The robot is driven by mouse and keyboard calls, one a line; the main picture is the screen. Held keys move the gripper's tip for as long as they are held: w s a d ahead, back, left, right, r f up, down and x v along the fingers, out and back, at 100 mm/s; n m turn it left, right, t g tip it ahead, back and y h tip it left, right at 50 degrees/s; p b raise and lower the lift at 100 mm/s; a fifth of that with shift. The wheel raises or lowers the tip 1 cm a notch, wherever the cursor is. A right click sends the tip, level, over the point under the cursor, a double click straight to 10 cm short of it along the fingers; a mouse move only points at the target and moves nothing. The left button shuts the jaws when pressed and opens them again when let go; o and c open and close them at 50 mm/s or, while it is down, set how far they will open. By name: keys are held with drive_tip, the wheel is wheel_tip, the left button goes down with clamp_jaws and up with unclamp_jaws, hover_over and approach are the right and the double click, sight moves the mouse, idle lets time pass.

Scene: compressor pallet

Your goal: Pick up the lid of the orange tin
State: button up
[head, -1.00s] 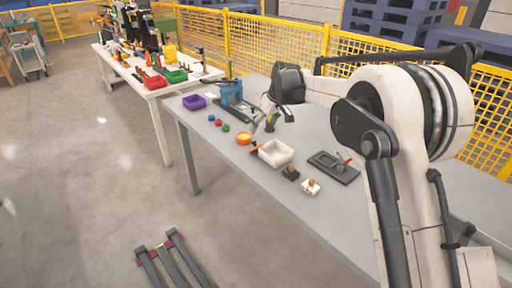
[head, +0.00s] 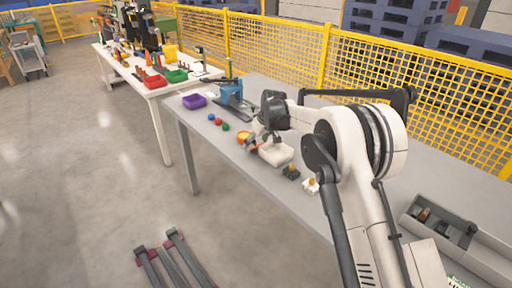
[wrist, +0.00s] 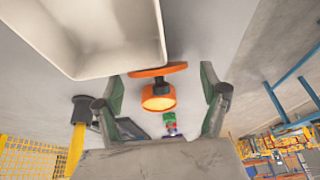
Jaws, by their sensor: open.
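The orange tin (wrist: 158,101) shows in the wrist view as a round orange body with a bright inside. The lid (wrist: 157,70) is a thin orange disc seen nearly edge-on, beside the tin on the side of the white bin. A black knob (wrist: 168,87) shows between the disc and the tin. My gripper (wrist: 163,92) is open, with one green-grey finger on each side of lid and tin, and nothing held.
A white bin (wrist: 85,62) stands close beside the lid; the head view shows its rim (head: 290,150) near my gripper. A blue press (head: 232,92), small coloured balls (head: 218,122) and a purple tray (head: 194,101) stand farther along the grey table.

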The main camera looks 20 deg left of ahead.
drive_tip(key=shift+w+a+f, duration=0.1)
drive_tip(key=shift+a+f, duration=0.05)
drive_tip(key=shift+f, duration=0.25)
drive_tip(key=c, duration=1)
drive_tip(key=shift+r, duration=0.15)
drive_tip(key=shift+c, duration=0.2)
